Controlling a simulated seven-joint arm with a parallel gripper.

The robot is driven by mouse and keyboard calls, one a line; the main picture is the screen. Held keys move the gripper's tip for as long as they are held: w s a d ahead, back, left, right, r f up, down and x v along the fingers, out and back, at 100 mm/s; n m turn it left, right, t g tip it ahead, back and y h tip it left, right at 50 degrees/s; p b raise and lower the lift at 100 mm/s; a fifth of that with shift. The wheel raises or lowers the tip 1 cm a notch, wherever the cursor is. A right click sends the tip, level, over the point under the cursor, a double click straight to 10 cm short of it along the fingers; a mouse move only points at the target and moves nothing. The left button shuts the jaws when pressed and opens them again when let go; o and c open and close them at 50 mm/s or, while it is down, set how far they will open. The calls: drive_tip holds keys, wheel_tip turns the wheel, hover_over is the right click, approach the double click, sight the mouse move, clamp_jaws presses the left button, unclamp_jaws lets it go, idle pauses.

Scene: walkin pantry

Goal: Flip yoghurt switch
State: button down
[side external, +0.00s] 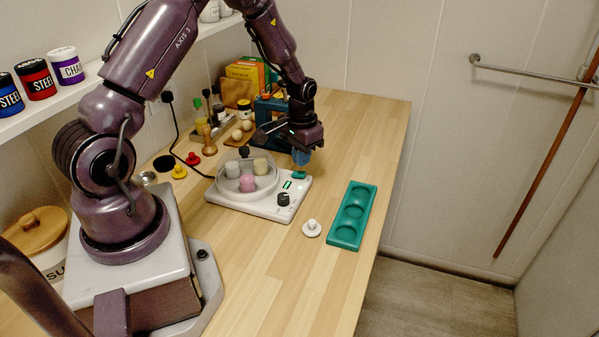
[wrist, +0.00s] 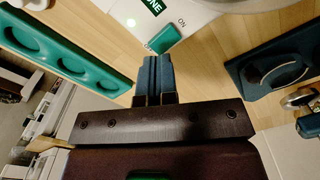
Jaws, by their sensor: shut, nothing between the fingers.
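The white yoghurt maker (side external: 235,202) sits on the wooden counter, with several jars under a clear dome (side external: 262,165). Its front panel has a small display (side external: 287,184), a black knob (side external: 284,199) and a green switch (side external: 299,174). Which way the switch is set I cannot tell. My gripper (side external: 301,160) is shut and empty, with its blue fingertips (wrist: 156,60) just above and beside the switch; contact is unclear.
A teal tray (side external: 373,194) with three round hollows and a small white knobbed lid (side external: 311,229) lie on the counter at right. A dark blue stand (side external: 262,108), bottles and boxes crowd the back. The counter's right edge is open.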

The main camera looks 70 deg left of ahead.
sight(301, 173)
drive_tip(key=shift+f, duration=1.45)
idle(0.7)
drive_tip(key=shift+r, duration=3.5)
drive_tip(key=s+d+r+m+t, duration=0.1)
drive_tip(key=s+d+r+t, duration=0.1)
drive_tip(key=s+d+r, duration=0.6)
drive_tip(key=s+d+r+m+t, duration=0.2)
drive_tip(key=s+d+r, duration=0.7)
drive_tip(key=r, duration=0.7)
drive_tip(key=shift+d+t, duration=0.55)
drive_tip(key=shift+t, duration=0.25)
